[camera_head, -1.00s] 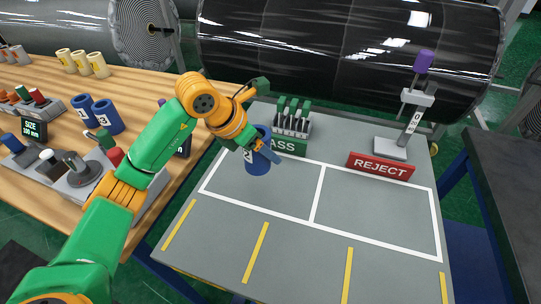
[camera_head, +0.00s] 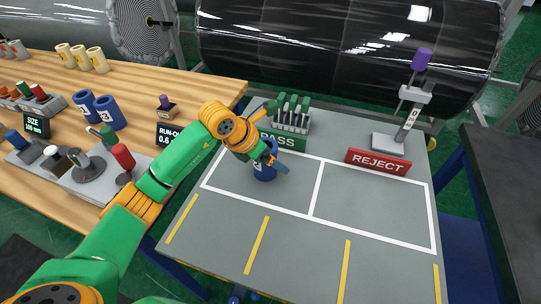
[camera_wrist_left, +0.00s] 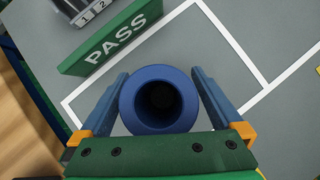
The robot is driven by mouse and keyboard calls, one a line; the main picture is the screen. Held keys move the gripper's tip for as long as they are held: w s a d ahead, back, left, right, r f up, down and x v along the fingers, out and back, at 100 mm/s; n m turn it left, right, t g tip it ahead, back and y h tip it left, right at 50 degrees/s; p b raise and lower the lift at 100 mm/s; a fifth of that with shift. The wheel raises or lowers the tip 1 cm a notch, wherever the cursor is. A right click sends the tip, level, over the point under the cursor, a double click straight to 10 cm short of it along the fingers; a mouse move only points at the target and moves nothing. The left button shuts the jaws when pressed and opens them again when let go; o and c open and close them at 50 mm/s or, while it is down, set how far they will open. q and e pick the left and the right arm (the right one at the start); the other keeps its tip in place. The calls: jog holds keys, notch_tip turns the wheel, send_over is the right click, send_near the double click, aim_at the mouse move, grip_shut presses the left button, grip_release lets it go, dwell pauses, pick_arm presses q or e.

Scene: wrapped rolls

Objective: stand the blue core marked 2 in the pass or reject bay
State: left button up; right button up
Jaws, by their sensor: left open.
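The blue core (camera_head: 264,172) stands upright inside the white-outlined bay by the green PASS sign (camera_head: 283,140). In the left wrist view I look down on the open top of the blue core (camera_wrist_left: 158,102). My left gripper (camera_head: 276,162) is around the core, its blue fingers (camera_wrist_left: 163,88) open with one on each side and a small gap showing. The PASS sign also shows in the left wrist view (camera_wrist_left: 108,40). The red REJECT sign (camera_head: 378,162) stands behind the empty right bay (camera_head: 375,205). The core's number mark is too small to read. My right gripper is not in view.
Two other blue cores (camera_head: 108,112) stand on the wooden bench (camera_head: 140,85), with yellow cores (camera_head: 97,59) behind. A rack of green-handled tools (camera_head: 291,115) stands behind the PASS sign. A grey stand with a purple top (camera_head: 421,60) is behind REJECT.

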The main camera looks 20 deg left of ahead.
pick_arm(q)
jog(key=b+v, duration=0.1)
jog(key=v, duration=1.1)
